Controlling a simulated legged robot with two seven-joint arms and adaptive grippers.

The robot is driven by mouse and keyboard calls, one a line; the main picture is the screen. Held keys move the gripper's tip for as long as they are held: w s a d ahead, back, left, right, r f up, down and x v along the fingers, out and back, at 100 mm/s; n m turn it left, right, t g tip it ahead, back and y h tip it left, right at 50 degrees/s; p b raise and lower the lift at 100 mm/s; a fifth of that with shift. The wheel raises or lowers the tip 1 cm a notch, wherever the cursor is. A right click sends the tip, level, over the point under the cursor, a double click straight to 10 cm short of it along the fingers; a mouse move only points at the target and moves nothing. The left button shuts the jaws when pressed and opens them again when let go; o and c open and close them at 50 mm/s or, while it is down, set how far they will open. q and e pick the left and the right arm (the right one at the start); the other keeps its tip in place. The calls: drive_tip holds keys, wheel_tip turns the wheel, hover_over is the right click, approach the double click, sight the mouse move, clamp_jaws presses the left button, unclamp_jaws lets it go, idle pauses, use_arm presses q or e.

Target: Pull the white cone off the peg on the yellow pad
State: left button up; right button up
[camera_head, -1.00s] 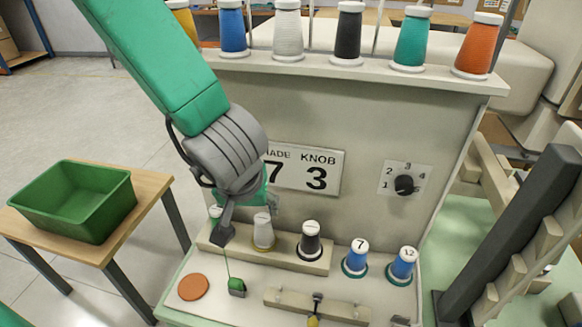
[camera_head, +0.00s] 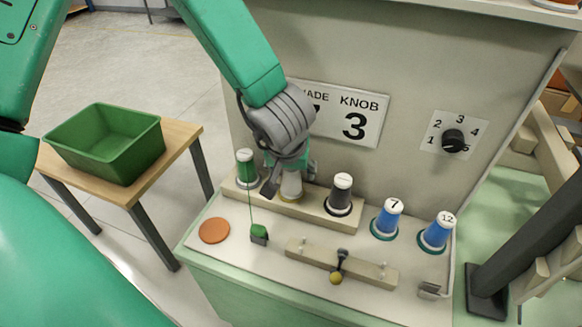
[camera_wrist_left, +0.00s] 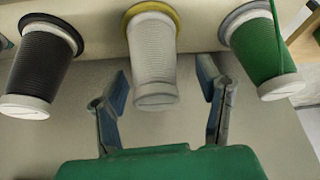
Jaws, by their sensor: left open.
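The white cone (camera_head: 291,186) stands on the cream block between the green and black cones, partly hidden by my left gripper in the head view. In the left wrist view, the white cone (camera_wrist_left: 152,62) has its base on the yellow pad (camera_wrist_left: 176,16). My left gripper (camera_head: 288,182) is open at the white cone. In the left wrist view, its fingers (camera_wrist_left: 164,76) lie on either side of the cone's free end, with visible gaps. The peg is hidden inside the cone. My right gripper is not in view.
The green cone (camera_head: 246,168) and black cone (camera_head: 341,194) stand close on either side. Blue cones (camera_head: 387,217) stand further right. An orange disc (camera_head: 214,230) and green block with thread (camera_head: 259,234) lie in front. A green bin (camera_head: 108,146) sits on a side table at left.

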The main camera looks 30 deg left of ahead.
use_arm(q)
drive_tip(key=shift+f, duration=0.25)
drive_tip(key=shift+d, duration=0.1)
drive_tip(key=c, duration=1.3)
drive_tip(key=shift+c, duration=0.2)
drive_tip(key=shift+r+p, duration=0.15)
drive_tip(key=shift+p, duration=0.2)
drive_tip(key=shift+w+r+p, duration=0.1)
drive_tip(key=shift+r+p, duration=0.45)
drive_tip(key=shift+p, duration=0.15)
idle(0.4)
drive_tip(key=shift+r+p, duration=1.95)
drive_tip(key=shift+p, duration=0.75)
clamp_jaws()
